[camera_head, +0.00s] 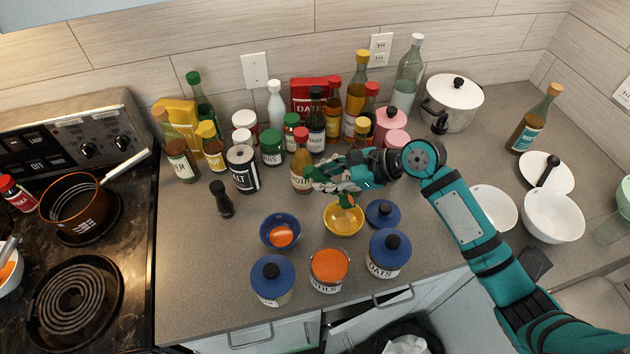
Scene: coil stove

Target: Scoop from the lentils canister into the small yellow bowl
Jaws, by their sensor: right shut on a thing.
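The lentils canister (328,283) stands open at the front of the counter, filled with orange lentils; its label is partly legible. The small yellow bowl (343,222) sits just behind it. The scoop's lower end points down over the bowl's back rim. I cannot tell whether it carries lentils or touches the bowl. A blue lid (382,213) lies on the counter right of the bowl. My left gripper is not in view.
A blue bowl (280,230) with orange contents is left of the yellow bowl. Blue-lidded canisters (272,285) and oats (388,262) flank the lentils. Bottles and jars crowd the back. A pepper mill (221,199) stands left. The counter's left front is clear.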

